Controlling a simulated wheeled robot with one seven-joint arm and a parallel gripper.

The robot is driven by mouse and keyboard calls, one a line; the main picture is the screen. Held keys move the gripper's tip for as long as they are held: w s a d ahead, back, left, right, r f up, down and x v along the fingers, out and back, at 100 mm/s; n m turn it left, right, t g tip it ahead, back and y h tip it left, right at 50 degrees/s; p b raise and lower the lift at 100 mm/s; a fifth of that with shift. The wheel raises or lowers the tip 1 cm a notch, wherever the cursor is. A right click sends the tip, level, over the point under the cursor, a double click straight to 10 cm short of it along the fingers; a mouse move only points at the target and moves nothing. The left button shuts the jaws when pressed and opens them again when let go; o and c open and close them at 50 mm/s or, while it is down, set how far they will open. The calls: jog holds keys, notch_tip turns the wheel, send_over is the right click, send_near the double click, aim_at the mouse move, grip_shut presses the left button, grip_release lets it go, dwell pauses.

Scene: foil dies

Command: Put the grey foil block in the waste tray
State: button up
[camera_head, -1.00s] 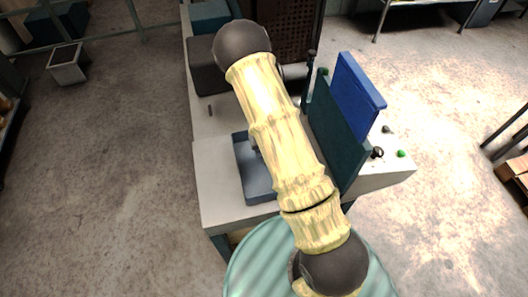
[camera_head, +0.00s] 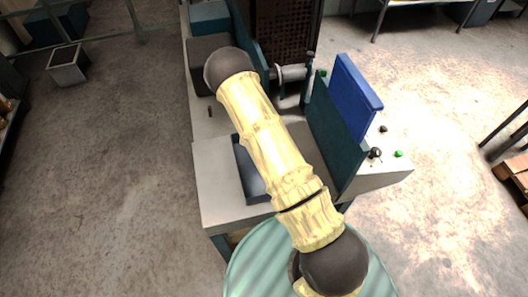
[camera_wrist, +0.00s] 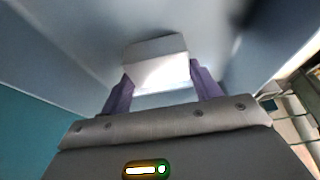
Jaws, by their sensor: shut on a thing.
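The grey foil block (camera_wrist: 155,48) looks pale grey and brightly lit in the wrist view. My gripper (camera_wrist: 162,82) is shut on it, with one purple finger on each side. A blue-grey open tray (camera_head: 243,170), which looks like the waste tray, sits on the near left part of the machine's light table in the head view. My arm covers its right side. My gripper and the block are hidden in the head view. Smooth blue-grey surfaces surround the block in the wrist view; I cannot tell whether they belong to the tray.
The light machine table (camera_head: 215,190) has bare room left of the tray. A dark green upright plate (camera_head: 334,140) and a blue panel (camera_head: 354,98) stand to the right of my arm. A metal roller (camera_head: 291,72) and dark machine housing are behind.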

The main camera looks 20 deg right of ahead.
jog(key=shift+f, duration=0.15)
jog(key=o, duration=0.9)
jog(key=shift+o, duration=0.2)
jog(key=shift+r, duration=0.3)
jog(key=b+v, duration=0.2)
jog(key=v, duration=0.9)
jog(key=shift+s+r, duration=0.2)
jog(key=shift+r, duration=0.1)
jog(key=shift+r, duration=0.15)
